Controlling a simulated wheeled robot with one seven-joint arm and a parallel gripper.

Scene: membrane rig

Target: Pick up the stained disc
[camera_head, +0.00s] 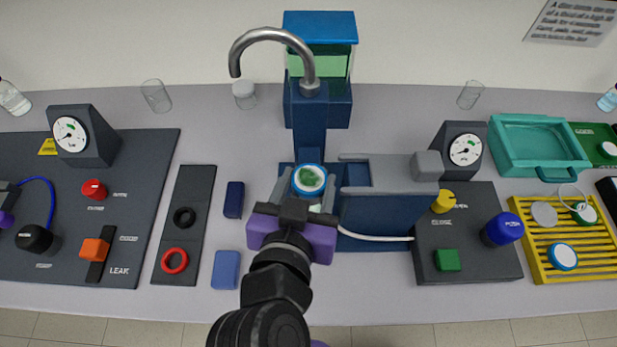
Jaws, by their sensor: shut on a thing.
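The stained disc (311,177) is round and white with a blue rim and a green blotch on its face. It is at the front of the dark blue rig (311,137), in front of its column. My gripper (309,196) reaches it from the front and is shut on its near edge. The fingertips are partly hidden by my purple gripper body and the disc. I cannot tell whether the disc still touches the rig under it.
A grey-topped block (378,178) and a white tube (375,236) stand close on the right. A yellow rack (537,226) holds other discs, with a teal tray (541,126) behind it. Blue blocks (226,268) lie left. A curved metal spout (270,36) overhangs the rig.

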